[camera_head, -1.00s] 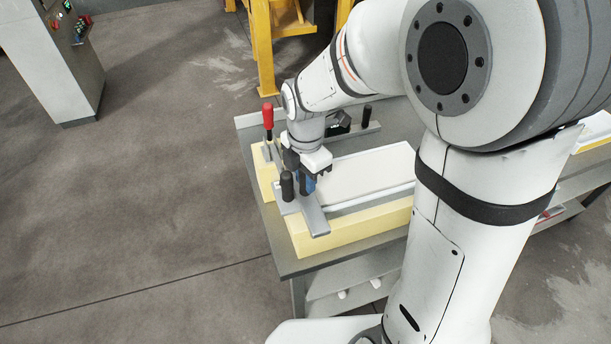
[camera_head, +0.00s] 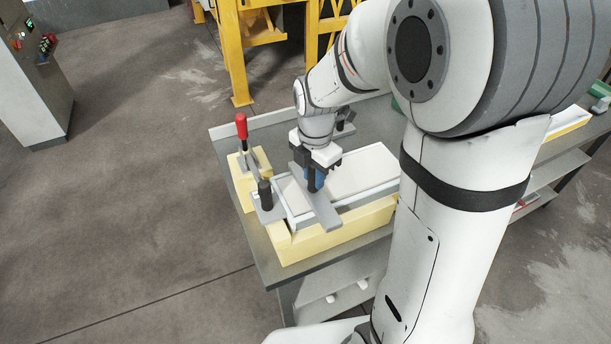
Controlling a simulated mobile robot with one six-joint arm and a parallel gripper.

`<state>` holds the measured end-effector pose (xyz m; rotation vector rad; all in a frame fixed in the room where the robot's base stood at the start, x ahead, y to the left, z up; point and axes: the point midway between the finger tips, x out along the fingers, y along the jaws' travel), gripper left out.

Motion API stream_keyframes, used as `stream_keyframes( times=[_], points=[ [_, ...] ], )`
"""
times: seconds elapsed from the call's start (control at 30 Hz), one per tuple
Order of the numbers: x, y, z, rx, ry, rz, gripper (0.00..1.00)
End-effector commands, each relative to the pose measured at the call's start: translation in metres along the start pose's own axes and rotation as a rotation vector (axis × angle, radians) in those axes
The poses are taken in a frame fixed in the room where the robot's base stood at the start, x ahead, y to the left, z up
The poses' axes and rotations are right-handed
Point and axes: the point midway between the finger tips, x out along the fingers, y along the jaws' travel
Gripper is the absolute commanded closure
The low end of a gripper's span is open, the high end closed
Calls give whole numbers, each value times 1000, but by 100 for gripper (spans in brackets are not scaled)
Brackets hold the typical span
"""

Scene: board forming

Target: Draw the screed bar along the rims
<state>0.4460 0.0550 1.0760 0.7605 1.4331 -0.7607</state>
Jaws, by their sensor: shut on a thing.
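The screed bar (camera_head: 325,212) is a flat grey bar lying crosswise over the mould near its left end. Its near end reaches over the near rim; its far end is partly hidden by my gripper. My gripper (camera_head: 314,180) is shut on the bar's upright dark and blue handle. The mould (camera_head: 330,238) is a long pale-yellow form with light grey rims (camera_head: 358,199). A smooth white fill (camera_head: 365,168) lies between the rims to the right of the bar. My arm hides the mould's right part.
A red-handled clamp (camera_head: 241,126) stands at the table's left corner. A black knob (camera_head: 265,193) on a grey plate is at the mould's left end. Another black knob (camera_head: 346,115) stands behind my gripper. The grey table (camera_head: 228,150) has a raised back edge.

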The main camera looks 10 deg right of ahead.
Motion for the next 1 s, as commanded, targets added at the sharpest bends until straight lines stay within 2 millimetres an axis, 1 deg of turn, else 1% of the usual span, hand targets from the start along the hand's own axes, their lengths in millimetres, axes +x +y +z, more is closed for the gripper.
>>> stream_keyframes(
  times=[0.1, 0.3, 0.57, 1.0],
  points=[
    [0, -4, 12, 3, 0, 1, 100],
    [1, -10, 30, 3, 0, 0, 100],
    [2, -13, 40, 1, 0, 0, 100],
    [4, -26, 80, 3, 0, 0, 100]
  ],
)
